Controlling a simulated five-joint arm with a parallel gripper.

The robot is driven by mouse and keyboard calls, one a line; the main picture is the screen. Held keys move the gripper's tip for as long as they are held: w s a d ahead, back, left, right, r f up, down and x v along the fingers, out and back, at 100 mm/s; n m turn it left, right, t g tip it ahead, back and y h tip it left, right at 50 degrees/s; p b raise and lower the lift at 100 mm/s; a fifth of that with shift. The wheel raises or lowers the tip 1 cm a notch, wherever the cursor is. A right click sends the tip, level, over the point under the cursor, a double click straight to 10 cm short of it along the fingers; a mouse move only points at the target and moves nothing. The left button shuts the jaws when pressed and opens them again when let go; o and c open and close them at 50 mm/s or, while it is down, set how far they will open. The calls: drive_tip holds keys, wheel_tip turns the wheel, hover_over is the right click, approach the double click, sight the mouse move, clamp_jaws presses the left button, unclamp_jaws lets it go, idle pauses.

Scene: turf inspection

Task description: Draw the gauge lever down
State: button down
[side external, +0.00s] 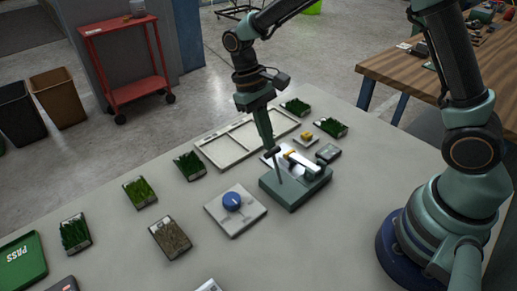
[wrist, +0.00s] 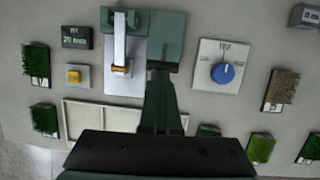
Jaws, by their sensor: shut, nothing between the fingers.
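The gauge is a dark green block (side external: 296,190) on the table, with a pale lever (side external: 300,162) lying along its top. In the wrist view the gauge body (wrist: 167,50) is at the top centre, and the white lever (wrist: 120,42) with its yellow-orange end (wrist: 121,69) lies over a white plate. My gripper (side external: 273,153) points down beside the gauge's left part in the side view. In the wrist view my gripper (wrist: 158,76) is shut and empty, to the right of the lever's yellow end and apart from it. Exact height over the block is unclear.
A blue dial on a white plate (side external: 234,203) stands left of the gauge. A yellow button (side external: 307,138) and a small dark display (side external: 328,153) lie behind and right. A pale divided tray (side external: 215,151) and several turf samples (side external: 189,166) surround it. The front table is mostly clear.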

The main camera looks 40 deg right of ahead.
drive_tip(key=w+d+f+v, duration=0.1)
drive_tip(key=w+v, duration=0.2)
drive_tip(key=v, duration=1)
drive_tip(key=s+d+r+t, duration=0.4)
drive_tip(key=s+d+r, duration=0.1)
drive_tip(key=s, duration=0.1)
drive_tip(key=s+d+f+t, duration=0.2)
drive_tip(key=s+d+t, duration=0.2)
drive_tip(key=s, duration=0.4)
drive_tip(key=shift+s+f+t+y, duration=0.2)
drive_tip(key=shift+s+t+y, duration=0.2)
drive_tip(key=shift+t, duration=0.1)
